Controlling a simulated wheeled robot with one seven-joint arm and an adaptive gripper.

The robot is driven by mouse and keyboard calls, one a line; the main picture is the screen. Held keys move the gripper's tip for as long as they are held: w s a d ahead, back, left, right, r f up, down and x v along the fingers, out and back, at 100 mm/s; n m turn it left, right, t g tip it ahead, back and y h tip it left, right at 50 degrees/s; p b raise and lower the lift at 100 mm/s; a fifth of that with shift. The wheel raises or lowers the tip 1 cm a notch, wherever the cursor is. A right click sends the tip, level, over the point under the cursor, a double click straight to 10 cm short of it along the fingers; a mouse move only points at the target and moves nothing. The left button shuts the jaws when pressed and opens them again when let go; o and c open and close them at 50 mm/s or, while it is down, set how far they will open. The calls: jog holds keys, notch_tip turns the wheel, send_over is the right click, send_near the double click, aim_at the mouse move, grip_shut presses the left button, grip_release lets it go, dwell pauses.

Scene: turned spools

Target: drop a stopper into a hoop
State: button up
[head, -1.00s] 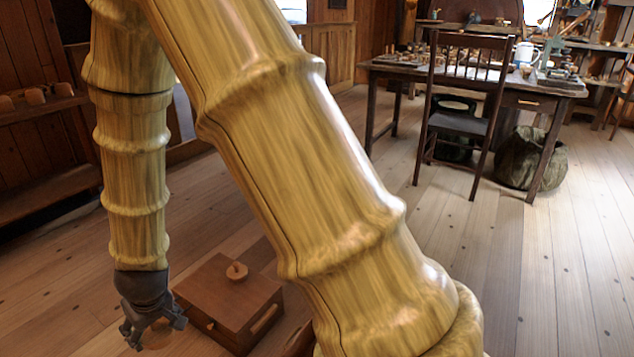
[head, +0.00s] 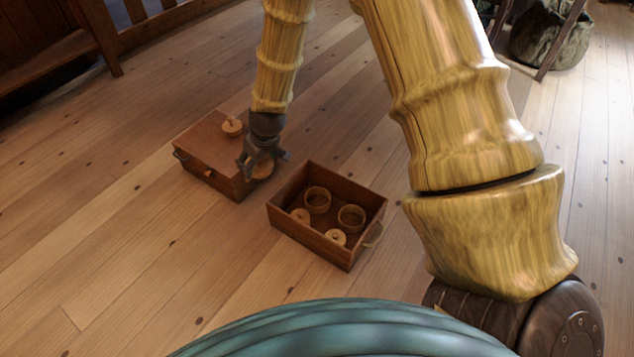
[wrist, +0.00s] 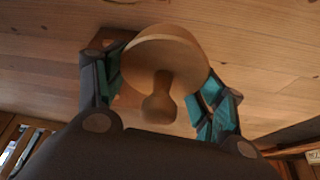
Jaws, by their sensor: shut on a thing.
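My gripper (head: 262,160) is shut on a pale wooden stopper (wrist: 165,58), a thick disc with a narrower knob. In the wrist view the stopper sits between the two fingers, its knob toward the palm. In the head view my gripper hangs by the right edge of the closed box, left of the open box, and mostly hides the held stopper. Two wooden hoops (head: 317,200) (head: 351,217) lie in the open box (head: 308,236). Two stopper-like discs (head: 300,215) (head: 336,238) lie nearer its front wall. Another stopper (head: 232,127) is on the closed box's lid.
The closed wooden box (head: 200,143) stands on the plank floor (head: 130,260), left of and behind the open box, with a narrow gap between. A rope-like handle (head: 374,236) sticks out at the open box's right. Floor to the left is clear. A sack (head: 550,38) stands far right.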

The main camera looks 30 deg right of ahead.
jog(key=shift+d+f+n+y+b, duration=0.25)
jog(key=shift+d+f+b, duration=0.75)
jog(key=shift+d+f, duration=2.75)
jog(key=shift+d+f+n+b, duration=0.4)
jog(key=shift+d+f+b, duration=0.6)
jog(key=shift+d+f, duration=2.75)
jog(key=shift+d+f+n+y+b, duration=0.25)
jog(key=shift+d+f+b, duration=1.4)
jog(key=shift+f, duration=3.6)
jog(key=shift+d+p, duration=0.6)
jog(key=shift+p, duration=0.05)
jog(key=shift+s+p, duration=0.15)
jog(key=shift+p, duration=0.2)
jog(key=shift+f+b, duration=0.4)
jog(key=shift+f, duration=0.75)
jog(key=shift+s+d+f, duration=0.1)
jog(key=shift+s+f, duration=0.05)
jog(key=shift+f, duration=0.2)
